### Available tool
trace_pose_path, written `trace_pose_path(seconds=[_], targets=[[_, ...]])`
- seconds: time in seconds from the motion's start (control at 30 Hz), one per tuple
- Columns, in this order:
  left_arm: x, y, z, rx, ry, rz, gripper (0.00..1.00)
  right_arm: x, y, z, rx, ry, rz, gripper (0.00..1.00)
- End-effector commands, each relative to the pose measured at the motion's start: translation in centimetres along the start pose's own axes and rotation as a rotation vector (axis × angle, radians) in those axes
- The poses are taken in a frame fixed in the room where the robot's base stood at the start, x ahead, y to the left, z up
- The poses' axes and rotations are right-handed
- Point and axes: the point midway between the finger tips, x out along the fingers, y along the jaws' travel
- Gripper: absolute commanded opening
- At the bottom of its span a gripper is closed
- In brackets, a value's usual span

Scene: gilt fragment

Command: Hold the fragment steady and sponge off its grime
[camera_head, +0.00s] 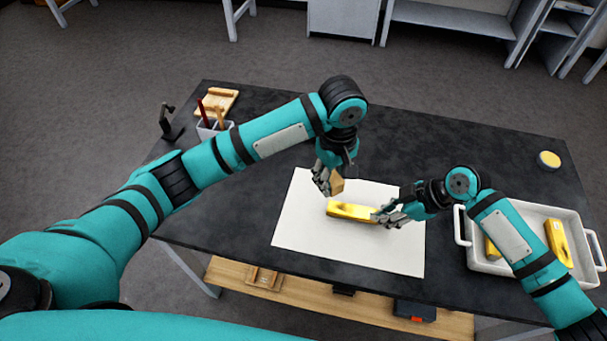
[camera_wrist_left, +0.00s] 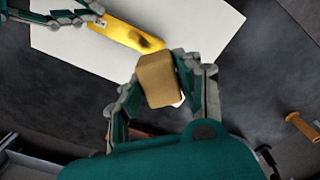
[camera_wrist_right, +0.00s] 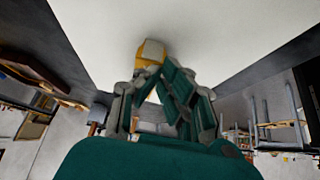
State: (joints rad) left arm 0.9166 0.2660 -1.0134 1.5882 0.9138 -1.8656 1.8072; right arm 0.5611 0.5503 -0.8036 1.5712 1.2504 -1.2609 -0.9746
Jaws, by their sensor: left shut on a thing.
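The gilt fragment (camera_head: 350,211) is a long golden bar lying on a white sheet (camera_head: 305,235). In the left wrist view the fragment (camera_wrist_left: 122,32) has a dark patch of grime towards its near end. My left gripper (camera_head: 332,182) is shut on a tan sponge block (camera_wrist_left: 158,80), held just above and beside the fragment's left end. It looks apart from the fragment. My right gripper (camera_head: 385,215) is at the fragment's right end. In the right wrist view the fragment's end (camera_wrist_right: 126,57) shows just beyond its fingertips; whether they grip it is unclear.
A white two-handled tray (camera_head: 484,262) with golden pieces stands at the right, partly behind my right arm. A round yellow-topped item (camera_head: 549,159) sits at the far right. A brush cup (camera_head: 207,129), wooden stand (camera_head: 217,101) and dark upright object (camera_head: 170,122) are at the left.

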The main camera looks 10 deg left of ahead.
Motion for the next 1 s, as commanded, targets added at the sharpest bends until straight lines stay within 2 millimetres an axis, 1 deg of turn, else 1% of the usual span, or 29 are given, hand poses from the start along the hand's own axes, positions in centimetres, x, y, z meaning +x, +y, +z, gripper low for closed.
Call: trace_pose_path(seconds=[0.03, 0.27, 0.87, 0.97, 1.0], targets=[[0.3, 0.2, 0.1, -0.012, -0.001, -0.003, 0.08, 0.1, -0.1, 0.3, 0.003, -0.005, -0.002, 0.0], [1.5, 0.3, 0.2, -0.019, -0.001, -0.006, 0.08, 0.1, -0.1, 0.3, 0.003, -0.005, -0.002, 0.0], [6.9, 0.2, 0.2, -0.017, -0.001, -0.007, 0.08, 0.1, -0.1, 0.2, 0.003, -0.005, -0.003, 0.0], [8.2, 0.2, 0.2, -0.017, -0.002, -0.007, 0.08, 0.1, -0.1, 0.2, 0.002, -0.005, -0.003, 0.0], [8.2, 0.6, 0.5, -0.014, -0.002, -0.003, 0.08, 0.1, -0.1, 0.2, 0.002, -0.005, -0.003, 0.0]])
